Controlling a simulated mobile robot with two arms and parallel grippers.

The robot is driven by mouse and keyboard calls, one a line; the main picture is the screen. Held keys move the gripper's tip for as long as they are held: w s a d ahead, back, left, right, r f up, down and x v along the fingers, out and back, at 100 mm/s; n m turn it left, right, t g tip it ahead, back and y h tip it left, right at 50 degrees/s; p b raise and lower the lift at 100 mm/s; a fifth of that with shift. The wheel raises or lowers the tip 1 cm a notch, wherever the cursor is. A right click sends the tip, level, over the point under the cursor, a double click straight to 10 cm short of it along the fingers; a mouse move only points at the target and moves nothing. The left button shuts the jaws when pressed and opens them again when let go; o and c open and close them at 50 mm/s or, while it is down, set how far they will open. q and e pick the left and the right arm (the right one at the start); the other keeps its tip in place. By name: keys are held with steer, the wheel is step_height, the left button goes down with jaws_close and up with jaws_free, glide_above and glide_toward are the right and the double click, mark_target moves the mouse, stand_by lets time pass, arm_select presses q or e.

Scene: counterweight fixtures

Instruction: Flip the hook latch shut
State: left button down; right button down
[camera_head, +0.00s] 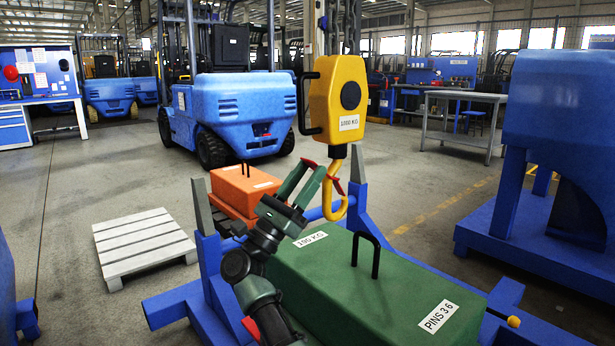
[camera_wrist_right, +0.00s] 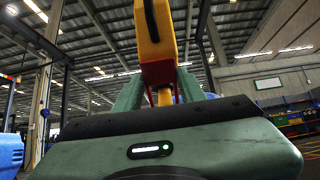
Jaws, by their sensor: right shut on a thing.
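The yellow hook (camera_head: 333,214) hangs below the yellow hoist block (camera_head: 340,100) marked 1000 KG. My right gripper (camera_head: 323,175) reaches up from below, its green fingers with red pads at the hook's upper part. It is shut on the hook there. In the right wrist view, my right gripper (camera_wrist_right: 164,98) has its fingers on either side of the yellow hook, below the yellow hoist block (camera_wrist_right: 155,30). I cannot make out the latch apart from the hook and the red pads. My left gripper is not in view.
Below stands a green weight (camera_head: 385,285) with a black handle (camera_head: 375,255) in a blue cradle (camera_head: 208,255). An orange weight (camera_head: 240,190) lies behind it. A white pallet (camera_head: 140,240) is at left, a blue machine (camera_head: 560,140) at right. Open floor lies between.

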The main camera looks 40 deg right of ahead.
steer(key=shift+g, duration=0.3)
steer(key=c, duration=0.8)
jaws_free()
steer(key=shift+c, duration=0.2)
steer(key=shift+a+f, duration=0.1)
steer(key=shift+a, duration=0.05)
steer(key=v, duration=0.7)
steer(key=shift+a+f+p, duration=0.2)
steer(key=shift+f+p, duration=0.05)
steer(key=shift+p, duration=0.1)
